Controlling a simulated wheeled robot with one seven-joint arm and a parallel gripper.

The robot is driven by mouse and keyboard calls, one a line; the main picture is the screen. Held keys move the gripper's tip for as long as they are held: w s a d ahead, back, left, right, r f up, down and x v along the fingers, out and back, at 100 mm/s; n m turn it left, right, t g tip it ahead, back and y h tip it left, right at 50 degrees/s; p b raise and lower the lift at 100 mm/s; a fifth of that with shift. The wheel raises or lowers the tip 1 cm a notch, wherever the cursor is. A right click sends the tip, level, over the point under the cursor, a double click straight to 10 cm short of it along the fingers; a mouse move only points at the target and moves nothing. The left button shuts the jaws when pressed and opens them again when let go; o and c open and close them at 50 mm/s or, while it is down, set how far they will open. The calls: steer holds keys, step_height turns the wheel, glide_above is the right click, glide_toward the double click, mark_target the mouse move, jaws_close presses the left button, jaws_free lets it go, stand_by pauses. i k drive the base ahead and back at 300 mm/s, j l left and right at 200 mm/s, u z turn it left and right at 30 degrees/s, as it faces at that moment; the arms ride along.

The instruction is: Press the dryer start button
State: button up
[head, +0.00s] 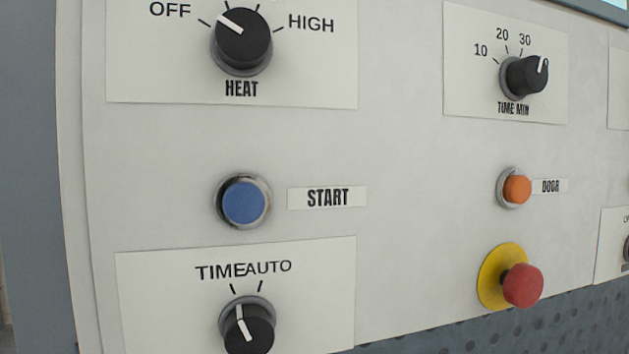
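The start button (244,202) is a round blue push button in a metal ring on a pale control panel (420,200). It sits left of the middle in the head view, with a START label (327,197) to its right. Nothing covers it. I cannot tell from this view whether it is pressed in. My gripper is not in view.
The HEAT knob (243,38) is above the button and the TIME/AUTO knob (248,328) is below it. To the right are the TIME MIN knob (527,76), an orange DOOR button (517,189) and a red emergency-stop-style button (522,285) on a yellow disc.

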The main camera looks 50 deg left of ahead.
mark_target(242, 202)
steer(key=u, duration=1.3)
